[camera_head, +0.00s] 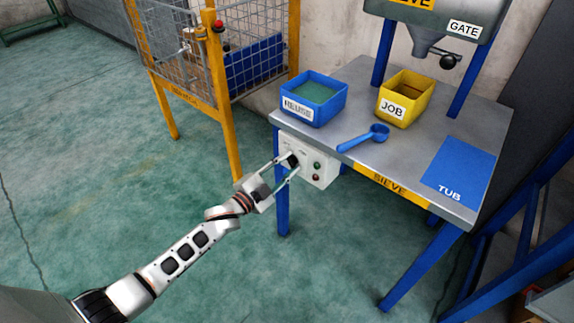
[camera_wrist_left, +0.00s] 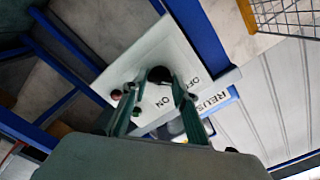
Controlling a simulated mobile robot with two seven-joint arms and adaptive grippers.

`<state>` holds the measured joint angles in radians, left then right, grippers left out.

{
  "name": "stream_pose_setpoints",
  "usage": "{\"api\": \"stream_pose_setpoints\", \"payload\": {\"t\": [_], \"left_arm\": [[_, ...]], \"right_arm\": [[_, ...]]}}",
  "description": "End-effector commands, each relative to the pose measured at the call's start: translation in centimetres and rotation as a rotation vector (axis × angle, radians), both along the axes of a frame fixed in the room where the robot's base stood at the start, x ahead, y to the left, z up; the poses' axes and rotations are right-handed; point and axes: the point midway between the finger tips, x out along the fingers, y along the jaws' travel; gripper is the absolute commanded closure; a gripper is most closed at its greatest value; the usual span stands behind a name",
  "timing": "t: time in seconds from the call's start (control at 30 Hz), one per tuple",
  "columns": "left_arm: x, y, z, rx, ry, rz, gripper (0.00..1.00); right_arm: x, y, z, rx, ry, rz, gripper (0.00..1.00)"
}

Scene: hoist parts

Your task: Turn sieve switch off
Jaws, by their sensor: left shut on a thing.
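The white switch box (camera_head: 322,172) is fixed under the front left edge of the sieve table, with a green and a red button on its face. A black switch knob (camera_head: 291,159) sits on its left part. My left gripper (camera_head: 287,165) is at the box, its two fingers shut on the knob. In the left wrist view the knob (camera_wrist_left: 159,74) shows between the fingers (camera_wrist_left: 160,86), near printed ON and OFF labels on the box face (camera_wrist_left: 150,45). The fingers partly cover the knob, and I cannot tell which label it points to. My right gripper is not in view.
On the sieve table (camera_head: 405,150) stand a blue REUSE bin (camera_head: 322,111) and a yellow JOB bin (camera_head: 413,118). A blue scoop (camera_head: 362,139) lies in front, beside a blue TUB mat (camera_head: 462,170). A yellow-framed mesh cage (camera_head: 217,85) stands behind left. Floor at left is clear.

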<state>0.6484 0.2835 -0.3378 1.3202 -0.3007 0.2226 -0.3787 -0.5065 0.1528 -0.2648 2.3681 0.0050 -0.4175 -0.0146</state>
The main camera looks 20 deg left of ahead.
Motion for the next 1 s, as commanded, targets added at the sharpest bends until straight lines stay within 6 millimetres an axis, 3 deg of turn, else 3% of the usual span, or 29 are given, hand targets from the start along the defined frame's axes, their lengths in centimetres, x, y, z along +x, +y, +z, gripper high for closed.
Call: {"api": "stream_pose_setpoints", "payload": {"t": [0.03,0.07,0.1,0.57,1.0], "left_arm": [[0.0,0.0,-0.2,0.004,0.002,0.001,0.94],[0.0,0.1,-0.2,0.004,0.002,0.001,0.65],[0.0,0.1,-0.2,0.004,0.002,0.001,0.56],[-0.8,0.3,-0.1,0.0,0.001,0.0,0.56],[-8.4,3.0,-0.2,0.001,0.003,0.0,0.56]], "right_arm": [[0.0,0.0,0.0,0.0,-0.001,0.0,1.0],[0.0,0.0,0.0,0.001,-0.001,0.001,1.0],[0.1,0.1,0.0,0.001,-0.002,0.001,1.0],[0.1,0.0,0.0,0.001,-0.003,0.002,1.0],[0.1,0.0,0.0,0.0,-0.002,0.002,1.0]]}}
